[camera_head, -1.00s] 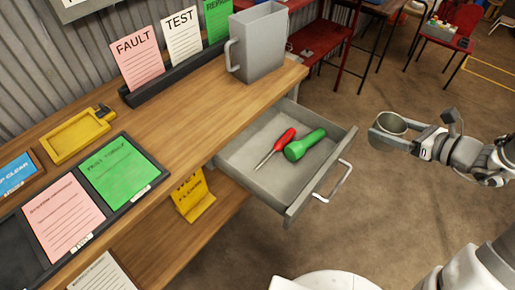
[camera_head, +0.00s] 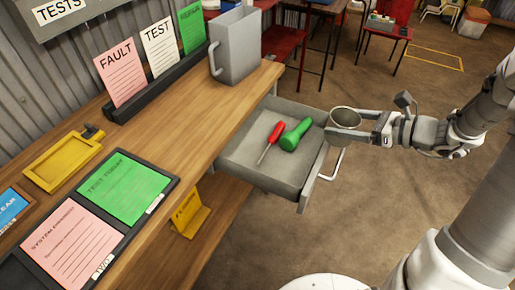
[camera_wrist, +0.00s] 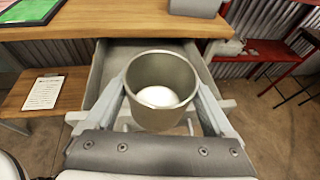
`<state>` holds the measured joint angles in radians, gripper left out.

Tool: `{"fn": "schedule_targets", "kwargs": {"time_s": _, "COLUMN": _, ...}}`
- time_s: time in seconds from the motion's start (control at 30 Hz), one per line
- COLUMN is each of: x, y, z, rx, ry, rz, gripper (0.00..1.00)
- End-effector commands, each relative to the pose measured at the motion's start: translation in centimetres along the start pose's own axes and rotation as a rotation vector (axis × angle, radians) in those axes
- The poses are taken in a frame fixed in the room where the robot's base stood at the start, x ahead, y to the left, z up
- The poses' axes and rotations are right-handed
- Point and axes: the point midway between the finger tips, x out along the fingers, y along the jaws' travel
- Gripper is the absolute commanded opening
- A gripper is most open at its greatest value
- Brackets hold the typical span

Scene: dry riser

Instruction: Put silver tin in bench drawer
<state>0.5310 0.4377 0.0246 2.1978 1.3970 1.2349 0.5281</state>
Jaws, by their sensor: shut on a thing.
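The silver tin (camera_head: 345,118) is an open-topped round cup, held upright at the right edge of the open drawer in the head view. My gripper (camera_head: 350,134) is shut on it, and in the wrist view the fingers clasp both sides of the tin (camera_wrist: 160,75). The bench drawer (camera_head: 250,172) is pulled out, grey, and holds a red screwdriver (camera_head: 271,140) and a green torch-like tool (camera_head: 296,134). In the wrist view the tin hides much of the drawer (camera_wrist: 103,75). The tin appears above the drawer's front edge, near its handle (camera_head: 331,166).
The wooden bench top (camera_head: 190,105) carries a grey jug (camera_head: 235,45), a card rack (camera_head: 150,88), a yellow tray (camera_head: 62,160) and a black card board (camera_head: 150,200). A yellow folded sign (camera_head: 187,211) stands on the lower shelf. Open floor lies right of the drawer.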

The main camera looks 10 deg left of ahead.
Motion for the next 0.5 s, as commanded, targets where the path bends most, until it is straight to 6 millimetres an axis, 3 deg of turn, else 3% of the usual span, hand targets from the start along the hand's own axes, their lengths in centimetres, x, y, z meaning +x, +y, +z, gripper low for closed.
{"fn": "schedule_targets", "kwargs": {"time_s": 0.03, "x": -0.4, "y": 0.5, "z": -0.9, "rx": -0.017, "ry": -0.003, "rz": 0.02, "gripper": 0.31}}
{"fn": "schedule_targets", "kwargs": {"time_s": 0.3, "x": -3.0, "y": 4.0, "z": -1.3, "rx": -0.054, "ry": 0.02, "rz": 0.147, "gripper": 0.31}}
{"fn": "schedule_targets", "kwargs": {"time_s": 0.4, "x": -2.7, "y": 4.6, "z": -1.5, "rx": -0.056, "ry": 0.025, "rz": 0.165, "gripper": 0.31}}
{"fn": "schedule_targets", "kwargs": {"time_s": 0.5, "x": -1.1, "y": 5.3, "z": -1.9, "rx": -0.056, "ry": 0.026, "rz": 0.173, "gripper": 0.31}}
